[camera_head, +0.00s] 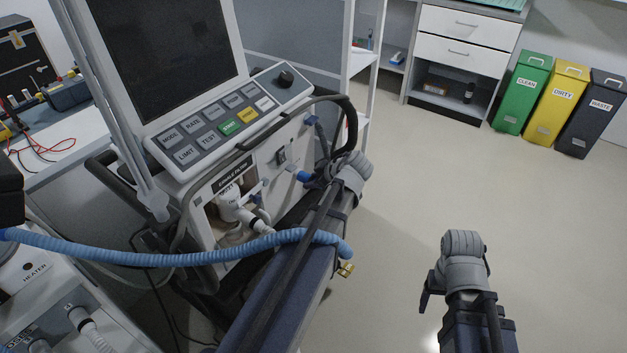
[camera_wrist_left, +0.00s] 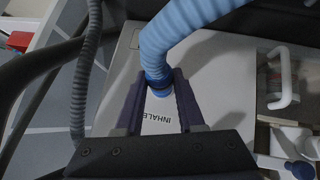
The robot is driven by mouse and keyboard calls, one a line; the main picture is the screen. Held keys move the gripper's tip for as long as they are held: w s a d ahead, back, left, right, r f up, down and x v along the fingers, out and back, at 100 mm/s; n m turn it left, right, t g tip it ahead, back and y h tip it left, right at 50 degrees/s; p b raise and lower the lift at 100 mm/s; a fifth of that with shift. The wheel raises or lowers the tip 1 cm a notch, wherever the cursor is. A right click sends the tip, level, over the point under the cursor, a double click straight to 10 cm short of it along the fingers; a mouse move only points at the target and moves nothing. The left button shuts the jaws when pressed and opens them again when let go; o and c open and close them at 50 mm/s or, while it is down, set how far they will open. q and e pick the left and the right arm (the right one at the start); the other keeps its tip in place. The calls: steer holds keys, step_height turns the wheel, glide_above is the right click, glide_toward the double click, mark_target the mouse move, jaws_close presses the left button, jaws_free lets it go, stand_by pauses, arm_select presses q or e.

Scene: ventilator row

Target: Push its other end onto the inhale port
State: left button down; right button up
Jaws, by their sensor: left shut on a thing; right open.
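The blue corrugated hose (camera_head: 180,253) comes in from the left in the head view, crosses over my left arm and turns down beside it. In the left wrist view the hose (camera_wrist_left: 185,25) ends in a darker blue cuff (camera_wrist_left: 157,84) between the fingers of my left gripper (camera_wrist_left: 158,98), which is shut on it. The cuff is just above the INHALE label (camera_wrist_left: 158,118) on the ventilator (camera_head: 180,200). The port itself is hidden, so I cannot tell whether the cuff is on it. My right gripper (camera_head: 428,288) is open and empty over the floor.
The ventilator's button panel (camera_head: 230,115) and dark screen (camera_head: 165,50) are left of my left gripper. A black cable (camera_head: 345,105) loops near it. A grey corrugated hose (camera_wrist_left: 88,70) lies left in the wrist view. Open floor (camera_head: 440,180) is around my right arm; bins stand beyond.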

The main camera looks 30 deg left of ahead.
arm_select(q)
steer(key=shift+a, duration=0.1)
steer(key=shift+c, duration=2.2)
jaws_free()
steer(key=p+v, duration=0.5)
steer(key=v, duration=0.2)
steer(key=shift+s+d+r, duration=0.15)
steer(key=shift+d+r, duration=0.1)
steer(key=shift+d, duration=0.05)
